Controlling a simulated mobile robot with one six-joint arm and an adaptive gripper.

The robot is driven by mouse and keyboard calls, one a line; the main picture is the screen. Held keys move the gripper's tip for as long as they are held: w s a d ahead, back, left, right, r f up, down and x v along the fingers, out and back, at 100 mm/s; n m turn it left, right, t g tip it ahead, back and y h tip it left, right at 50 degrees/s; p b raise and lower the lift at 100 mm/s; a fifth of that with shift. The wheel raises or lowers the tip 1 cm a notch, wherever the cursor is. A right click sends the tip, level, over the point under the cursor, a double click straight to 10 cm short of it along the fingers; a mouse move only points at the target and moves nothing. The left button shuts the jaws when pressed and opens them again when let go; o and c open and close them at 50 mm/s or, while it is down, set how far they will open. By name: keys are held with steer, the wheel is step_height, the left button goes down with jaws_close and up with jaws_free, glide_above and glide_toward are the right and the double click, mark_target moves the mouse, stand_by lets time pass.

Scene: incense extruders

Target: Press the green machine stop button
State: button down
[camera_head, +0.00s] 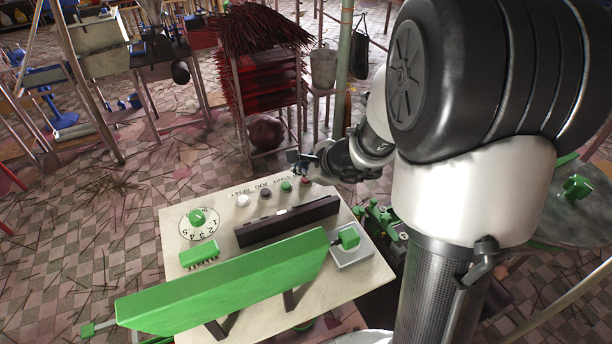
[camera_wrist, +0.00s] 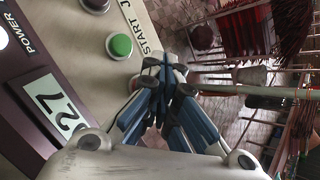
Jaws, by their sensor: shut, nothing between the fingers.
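The control panel (camera_head: 185,228) is a pale slanted board in the head view, with a row of buttons along its top edge. A red button (camera_head: 305,181) stands at the right end of the row, its own label not readable. A green button (camera_head: 286,186) is just left of it and also shows in the wrist view (camera_wrist: 120,46), beside the word START. My gripper (camera_head: 296,160) is shut and empty at the panel's top edge, close to the red button. In the wrist view, the shut fingers (camera_wrist: 165,62) largely hide the spot beyond the green button. Contact cannot be told.
A dark button (camera_head: 265,193) and a white button (camera_head: 243,201) continue the row leftward. A green dial (camera_head: 197,217), a dark display bar (camera_head: 288,220) and a long green beam (camera_head: 225,285) lie lower on the panel. A rack of red incense sticks (camera_head: 265,85) stands behind.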

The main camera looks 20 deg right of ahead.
mark_target(304, 181)
steer(key=shift+r, duration=0.35)
step_height(304, 181, up, 5)
steer(key=p, duration=0.4)
steer(key=shift+r, duration=0.1)
stand_by(0.7)
